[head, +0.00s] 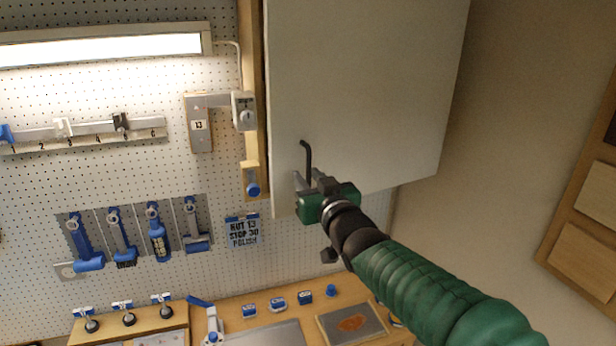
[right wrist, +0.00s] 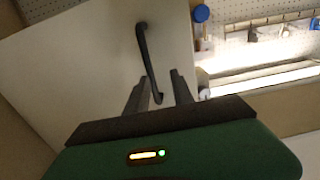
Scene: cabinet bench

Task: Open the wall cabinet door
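The wall cabinet's pale, flat door (head: 370,80) fills the upper middle of the head view and the left of the right wrist view (right wrist: 80,70). A dark bent bar handle (head: 308,155) stands near the door's lower left corner. My right gripper (head: 308,184) is at the lower end of this handle. In the right wrist view, the handle (right wrist: 147,55) reaches down between the two fingers (right wrist: 161,88), which are apart with gaps showing. I cannot tell whether a finger touches it. No clear gap shows at the door's edge. My left gripper is out of view.
A wooden post (head: 252,120) with a grey box (head: 198,123) beside it borders the door's left. A lit lamp (head: 100,48) and blue-handled tools (head: 158,232) are on the pegboard. A bench (head: 240,310) with small items lies below.

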